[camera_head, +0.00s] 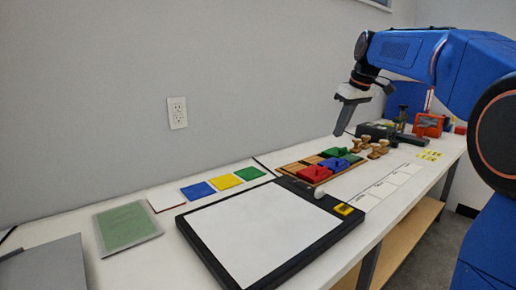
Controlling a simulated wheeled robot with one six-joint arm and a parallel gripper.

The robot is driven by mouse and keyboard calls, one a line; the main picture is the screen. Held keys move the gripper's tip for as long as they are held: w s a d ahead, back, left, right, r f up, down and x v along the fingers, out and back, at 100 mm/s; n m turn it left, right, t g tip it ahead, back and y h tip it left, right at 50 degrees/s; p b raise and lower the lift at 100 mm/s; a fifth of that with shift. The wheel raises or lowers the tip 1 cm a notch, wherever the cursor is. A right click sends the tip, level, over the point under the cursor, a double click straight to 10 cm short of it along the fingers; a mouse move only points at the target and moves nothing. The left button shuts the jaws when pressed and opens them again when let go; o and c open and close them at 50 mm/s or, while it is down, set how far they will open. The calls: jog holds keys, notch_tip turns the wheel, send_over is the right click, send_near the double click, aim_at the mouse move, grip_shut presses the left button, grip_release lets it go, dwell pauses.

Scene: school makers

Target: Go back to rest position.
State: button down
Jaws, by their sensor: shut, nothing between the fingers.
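My gripper (344,131) hangs from my blue arm at the upper right, above the far side of the workbench. Its grey fingers point down and are shut with nothing held. Below and to its left is a wooden tray (290,168) with red (314,174), blue (335,163) and green (334,152) pieces in it. The gripper appears apart from these pieces, though its exact height over the bench is hard to tell.
Small wooden knob-like pieces (378,151) stand right of the tray. A black-framed white board (262,238) lies in front. Blue, yellow and green cards (224,182) lie near the wall.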

jog(key=s+a+f+m, duration=0.1)
jog(key=s+f, duration=0.2)
jog(key=s, duration=0.4)
jog(key=s+f+m+h, duration=0.1)
jog(key=s+f, duration=0.2)
jog(key=s, duration=0.4)
jog(key=s+a+f+m, duration=0.1)
jog(key=s+f, duration=0.2)
jog(key=s, duration=0.4)
jog(key=s+d+f+m+t+h, duration=0.1)
jog(key=s+f+m, duration=0.2)
jog(key=s+f, duration=1.4)
jog(key=shift+s+f, duration=0.35)
jog(key=shift+s, duration=0.65)
